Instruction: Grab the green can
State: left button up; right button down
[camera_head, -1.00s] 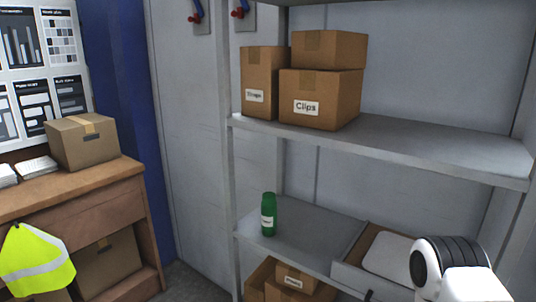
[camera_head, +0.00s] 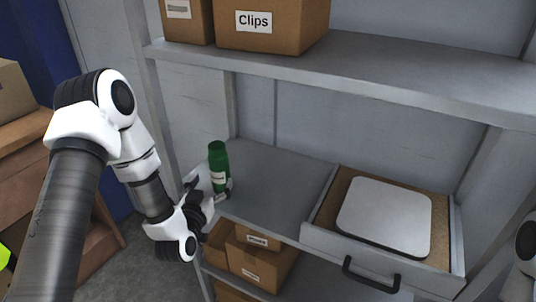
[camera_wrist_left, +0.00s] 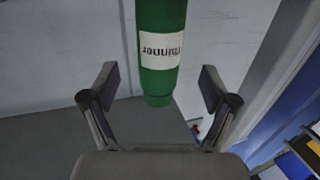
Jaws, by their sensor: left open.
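The green can (camera_head: 219,168) stands upright on the grey middle shelf, near its left front corner. A white label wraps its side. My left gripper (camera_head: 211,188) is at the can, with its fingers open around the can's lower part in the head view. In the left wrist view the can (camera_wrist_left: 161,82) appears upside down, its label reading "Thinner". It lies centred between the open left gripper's (camera_wrist_left: 158,82) fingertips, with a gap on each side. My right gripper is not in view.
A grey drawer (camera_head: 452,262) with a white flat panel (camera_head: 385,215) stands on the same shelf to the right. The upper shelf (camera_head: 400,80) with a "Clips" box (camera_head: 272,25) is above. Cardboard boxes (camera_head: 262,260) sit below. The shelf between can and drawer is clear.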

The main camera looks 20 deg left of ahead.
aim_at(216, 170)
pick_arm(q)
jog(key=shift+w+r+p, duration=1)
jog(key=shift+r, duration=0.1)
jog(key=w, duration=0.1)
jog(key=w+p, duration=0.1)
jog(key=w, duration=0.1)
jog(key=w+a+f, duration=0.1)
jog(key=shift+w+a+f, duration=0.1)
jog(key=shift+w, duration=0.3)
jog(key=shift+s, duration=0.15)
jog(key=shift+s+r, duration=0.1)
jog(key=shift+r, duration=0.1)
jog(key=c, duration=0.4)
grip_shut()
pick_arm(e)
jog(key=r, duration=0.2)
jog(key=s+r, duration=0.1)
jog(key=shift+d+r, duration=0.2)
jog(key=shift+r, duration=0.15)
